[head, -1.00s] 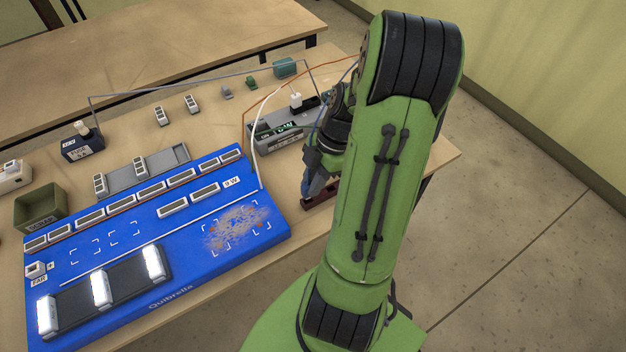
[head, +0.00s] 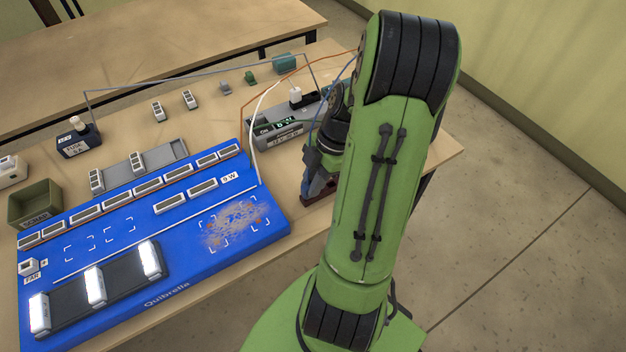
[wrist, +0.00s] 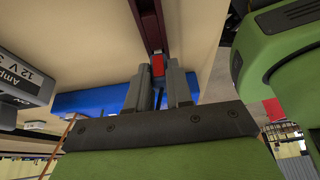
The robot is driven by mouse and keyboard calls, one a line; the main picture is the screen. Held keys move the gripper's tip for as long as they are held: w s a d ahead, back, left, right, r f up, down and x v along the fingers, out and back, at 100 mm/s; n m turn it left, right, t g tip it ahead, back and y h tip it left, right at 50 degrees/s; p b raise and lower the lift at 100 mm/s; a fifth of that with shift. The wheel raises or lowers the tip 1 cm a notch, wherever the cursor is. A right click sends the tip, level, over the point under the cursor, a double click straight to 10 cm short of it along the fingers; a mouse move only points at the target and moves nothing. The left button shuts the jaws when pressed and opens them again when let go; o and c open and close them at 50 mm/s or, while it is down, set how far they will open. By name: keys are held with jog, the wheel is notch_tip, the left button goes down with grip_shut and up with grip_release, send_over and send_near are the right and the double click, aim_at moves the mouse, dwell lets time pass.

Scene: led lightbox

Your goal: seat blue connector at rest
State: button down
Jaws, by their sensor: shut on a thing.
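My gripper (head: 313,185) is low at the right edge of the table, just over a dark red block (head: 314,199), which looks like the rest. In the wrist view my gripper (wrist: 158,82) has its grey fingers closed together, with a small bright red piece (wrist: 157,66) at their tips, at the end of the long dark red rest (wrist: 149,24). A blue cable (head: 329,101) runs down to the gripper. The blue connector itself is mostly hidden by the fingers; I cannot tell whether it touches the rest.
A grey box with a green display (head: 276,135) stands left of my gripper. The blue lightbox board (head: 190,272) lies further left, with lit modules on it. A white cable (head: 254,130) and an orange cable loop over the box. The table's front edge is close by.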

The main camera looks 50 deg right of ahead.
jog(key=shift+f, duration=0.3)
jog(key=c, duration=0.9)
grip_release()
jog(key=shift+c, duration=0.2)
jog(key=p+v, duration=0.5)
jog(key=v, duration=0.3)
jog(key=shift+p, duration=0.4)
